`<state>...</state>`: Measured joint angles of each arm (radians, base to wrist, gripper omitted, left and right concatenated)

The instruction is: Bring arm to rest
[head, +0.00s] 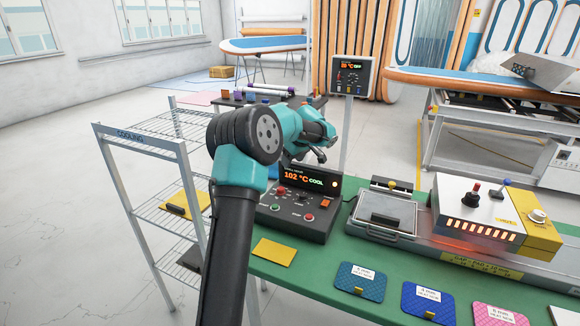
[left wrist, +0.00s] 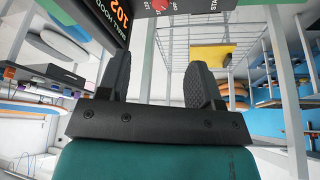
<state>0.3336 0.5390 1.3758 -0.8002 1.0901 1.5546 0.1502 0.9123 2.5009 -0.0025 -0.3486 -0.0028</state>
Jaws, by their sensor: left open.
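My left arm comes in from the bottom of the head view and bends at a teal elbow. My left gripper (head: 318,154) is raised above the back of the control box, partly hidden by its own wrist. In the left wrist view the two dark fingers of this gripper (left wrist: 160,75) stand apart with nothing between them. The control box (head: 298,217) has a lit display reading 102 °C COOL, and its panel shows upside down at the top of the wrist view. My right gripper is in neither view.
A wire cooling rack (head: 140,139) with a yellow piece on a shelf stands left of the arm. The green table (head: 325,262) holds a yellow pad (head: 274,252), a hinged metal press (head: 385,218), a white heater unit (head: 478,214) and coloured patches in front. Open floor lies further left.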

